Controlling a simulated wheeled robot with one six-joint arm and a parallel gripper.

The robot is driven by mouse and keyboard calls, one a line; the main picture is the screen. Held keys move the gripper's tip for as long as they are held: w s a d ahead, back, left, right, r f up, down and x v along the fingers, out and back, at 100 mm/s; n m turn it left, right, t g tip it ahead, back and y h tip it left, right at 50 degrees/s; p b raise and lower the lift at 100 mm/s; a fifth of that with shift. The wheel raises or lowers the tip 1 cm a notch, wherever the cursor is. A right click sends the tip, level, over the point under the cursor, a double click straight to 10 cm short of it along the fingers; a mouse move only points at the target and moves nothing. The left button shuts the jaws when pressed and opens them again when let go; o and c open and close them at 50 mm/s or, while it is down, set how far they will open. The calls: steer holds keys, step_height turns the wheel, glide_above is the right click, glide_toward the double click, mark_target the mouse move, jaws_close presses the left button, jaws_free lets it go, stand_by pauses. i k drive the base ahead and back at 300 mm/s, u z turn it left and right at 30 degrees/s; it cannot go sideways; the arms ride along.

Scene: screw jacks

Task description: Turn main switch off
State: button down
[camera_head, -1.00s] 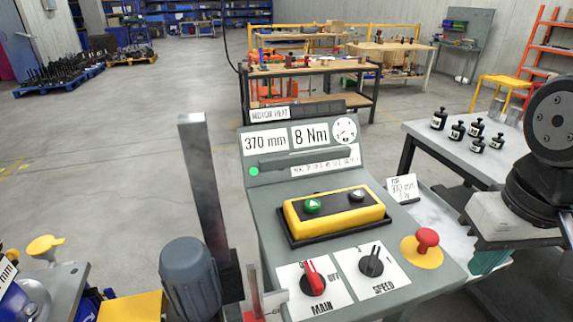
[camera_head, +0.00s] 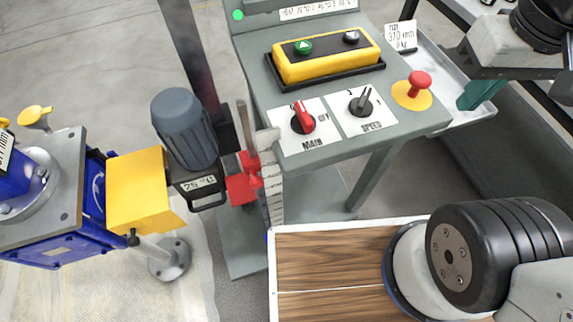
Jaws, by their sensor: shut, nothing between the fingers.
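The main switch (camera_head: 304,119) is a red rotary knob on a white plate marked MAIN, at the front left of the grey control console (camera_head: 245,62). Its red grip lies nearly upright in the picture, tilted slightly left at the top, and the word OFF is printed to its right. A green lamp (camera_head: 238,15) is lit at the console's upper left. My gripper is not in view. Parts of my arm show at the right edge, apart from the switch. Nothing covers the switch.
Right of the switch are a black speed knob (camera_head: 361,103) and a red emergency button (camera_head: 420,82). A grey motor (camera_head: 184,128) and a screw jack (camera_head: 60,205) stand left. The space above the switch is clear.

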mark_target(303, 123)
steer(key=k, duration=1)
steer(key=z, duration=1.2)
steer(key=i, duration=1)
steer(key=u, duration=1.8)
